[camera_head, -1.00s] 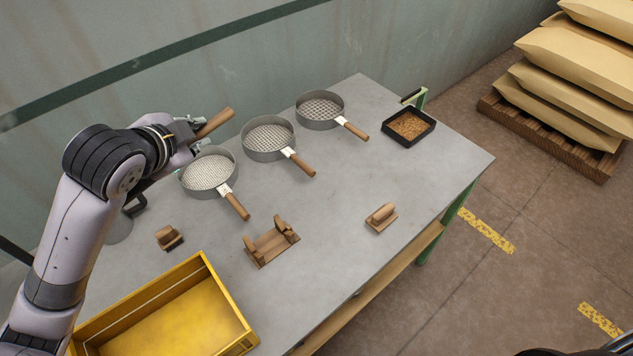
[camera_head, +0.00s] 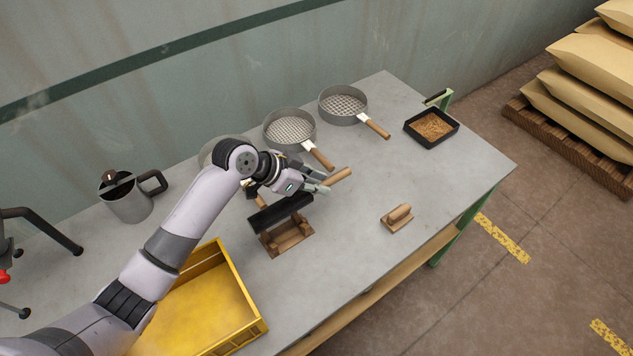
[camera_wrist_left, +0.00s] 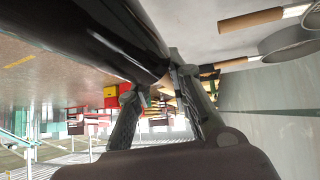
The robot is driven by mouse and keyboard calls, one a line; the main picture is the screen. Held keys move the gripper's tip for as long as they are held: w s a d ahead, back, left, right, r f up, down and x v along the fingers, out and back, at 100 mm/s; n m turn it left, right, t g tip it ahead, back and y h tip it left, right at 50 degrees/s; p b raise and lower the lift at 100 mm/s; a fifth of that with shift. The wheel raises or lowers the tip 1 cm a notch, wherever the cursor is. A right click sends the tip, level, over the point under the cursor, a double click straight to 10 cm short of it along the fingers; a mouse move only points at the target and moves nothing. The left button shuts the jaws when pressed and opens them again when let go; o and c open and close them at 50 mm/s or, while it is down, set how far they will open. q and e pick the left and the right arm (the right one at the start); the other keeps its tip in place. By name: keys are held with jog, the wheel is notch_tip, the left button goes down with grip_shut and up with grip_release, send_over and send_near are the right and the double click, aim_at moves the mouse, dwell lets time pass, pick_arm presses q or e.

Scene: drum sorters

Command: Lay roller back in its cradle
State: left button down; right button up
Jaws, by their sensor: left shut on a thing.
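The roller (camera_head: 281,213) is a black cylinder with a wooden handle at its right end. My left gripper (camera_head: 318,183) is shut on it near the handle. In the left wrist view the black roller (camera_wrist_left: 95,40) runs from the upper left to between the fingers (camera_wrist_left: 160,88). The wooden cradle (camera_head: 287,239) stands on the table with upright end pieces. The roller is over the cradle's far side and hides part of it; I cannot tell whether they touch. My right gripper is not in view.
A yellow crate (camera_head: 262,327) stands at the front left, under my arm. Round sieves (camera_head: 289,130) line the table's back, one partly hidden by my arm.

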pick_arm(q)
jog(key=shift+r, duration=0.1)
jog(key=shift+r+p, duration=0.1)
jog(key=shift+p, duration=0.2)
jog(key=shift+f+b, duration=2.4)
jog(key=shift+f, duration=1.4)
jog(key=c, duration=1.7)
grip_release()
jog(key=o, duration=0.3)
jog(key=shift+a, duration=0.1)
